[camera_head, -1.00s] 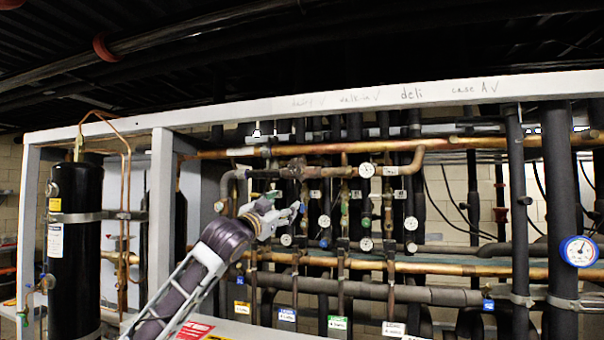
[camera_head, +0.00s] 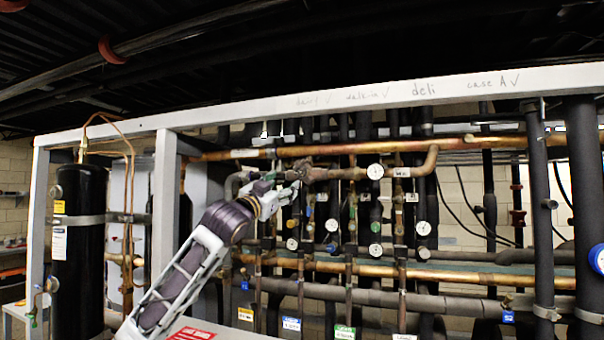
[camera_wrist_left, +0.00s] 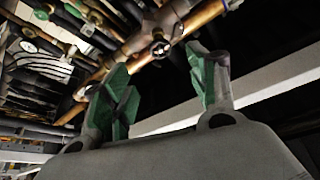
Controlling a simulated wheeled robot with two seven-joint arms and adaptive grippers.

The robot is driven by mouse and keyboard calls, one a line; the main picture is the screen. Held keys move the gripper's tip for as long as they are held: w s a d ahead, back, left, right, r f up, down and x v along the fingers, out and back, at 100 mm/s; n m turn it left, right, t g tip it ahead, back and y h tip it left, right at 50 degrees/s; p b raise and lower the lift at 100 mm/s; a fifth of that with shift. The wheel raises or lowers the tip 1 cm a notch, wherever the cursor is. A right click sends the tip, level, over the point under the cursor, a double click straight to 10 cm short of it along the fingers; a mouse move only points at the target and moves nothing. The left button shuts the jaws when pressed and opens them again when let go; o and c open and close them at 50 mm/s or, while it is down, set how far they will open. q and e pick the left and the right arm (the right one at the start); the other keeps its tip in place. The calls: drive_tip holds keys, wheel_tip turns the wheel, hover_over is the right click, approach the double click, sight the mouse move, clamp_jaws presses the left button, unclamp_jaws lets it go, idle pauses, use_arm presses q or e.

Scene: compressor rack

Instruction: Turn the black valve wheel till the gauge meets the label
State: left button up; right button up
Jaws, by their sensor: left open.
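My left gripper (camera_head: 288,190) is at the pipework, just below and left of a valve body (camera_head: 305,168) on the upper copper pipe. In the left wrist view its two green-padded fingers (camera_wrist_left: 165,88) are apart with nothing between them. A brass-and-dark valve fitting (camera_wrist_left: 160,48) shows beyond the fingertips, apart from them. I cannot clearly make out a black wheel. A white gauge (camera_head: 375,172) sits right of the valve, with a small white label (camera_head: 401,171) beside it. The gauge's needle is too small to read. My right gripper is not in view.
Several more gauges and vertical pipes crowd the rack below the upper pipe. A grey post (camera_head: 166,215) and a black tank (camera_head: 78,250) stand left of my arm. A white beam (camera_head: 350,97) runs across the top. A blue gauge (camera_head: 597,258) is at the right edge.

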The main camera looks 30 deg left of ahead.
sight(300, 172)
use_arm(q)
drive_tip(key=p+x, duration=0.5)
drive_tip(key=x, duration=0.6)
drive_tip(key=shift+w+a+r, duration=0.1)
drive_tip(key=shift+w+r, duration=0.1)
drive_tip(key=shift+w, duration=0.05)
drive_tip(key=shift+p+x, duration=0.55)
drive_tip(key=shift+x, duration=0.35)
drive_tip(key=shift+w+f, duration=0.1)
drive_tip(key=c, duration=1.1)
